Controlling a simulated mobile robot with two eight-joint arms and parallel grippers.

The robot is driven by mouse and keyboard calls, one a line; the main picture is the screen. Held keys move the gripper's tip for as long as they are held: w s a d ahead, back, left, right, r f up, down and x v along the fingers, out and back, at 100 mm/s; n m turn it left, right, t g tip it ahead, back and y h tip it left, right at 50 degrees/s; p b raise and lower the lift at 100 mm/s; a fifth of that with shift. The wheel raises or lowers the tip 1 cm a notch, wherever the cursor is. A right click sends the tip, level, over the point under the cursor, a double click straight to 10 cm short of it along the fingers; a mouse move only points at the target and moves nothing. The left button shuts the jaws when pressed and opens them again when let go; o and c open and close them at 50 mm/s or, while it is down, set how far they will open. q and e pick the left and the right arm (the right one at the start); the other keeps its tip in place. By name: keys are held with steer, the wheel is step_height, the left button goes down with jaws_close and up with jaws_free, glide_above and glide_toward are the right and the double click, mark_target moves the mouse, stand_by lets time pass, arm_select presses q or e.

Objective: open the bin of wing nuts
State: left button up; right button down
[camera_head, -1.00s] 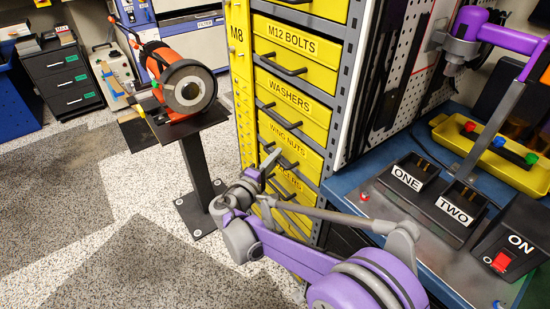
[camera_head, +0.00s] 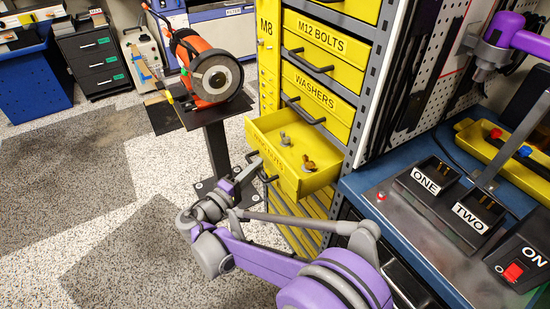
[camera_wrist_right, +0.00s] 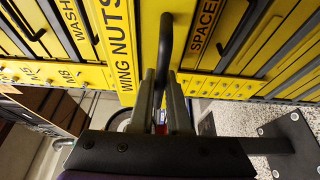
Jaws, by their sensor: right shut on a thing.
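The yellow wing nuts bin (camera_head: 325,178) is pulled out of the drawer cabinet in the head view, with its inside showing. A grey wing nut (camera_head: 284,139) and a brown one (camera_head: 308,164) lie in it. Its label is largely hard to read in the head view but reads WING NUTS in the right wrist view (camera_wrist_right: 124,60). My right gripper (camera_head: 262,172) is at the bin's front. In the right wrist view my right gripper (camera_wrist_right: 163,82) is shut on the bin's dark bar handle (camera_wrist_right: 166,40). My left gripper is not in view.
The washers drawer (camera_head: 318,98) and M12 bolts drawer (camera_head: 328,45) above are closed. An orange grinder (camera_head: 205,75) on a pedestal stands left of the open bin. A blue bench (camera_head: 375,200) with switch boxes is at right. Speckled floor lies open at left.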

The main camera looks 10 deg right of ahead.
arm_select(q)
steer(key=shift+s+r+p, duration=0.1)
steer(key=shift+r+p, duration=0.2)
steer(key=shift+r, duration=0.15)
arm_select(e)
steer(key=shift+s+a, duration=0.3)
steer(key=shift+a, duration=0.5)
steer(key=shift+s+a, duration=0.25)
steer(key=shift+a, duration=0.55)
steer(key=shift+s+a, duration=0.3)
steer(key=shift+a, duration=0.5)
steer(key=c, duration=0.9)
jaws_free()
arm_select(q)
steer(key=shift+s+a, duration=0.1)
arm_select(e)
steer(key=shift+s, duration=0.1)
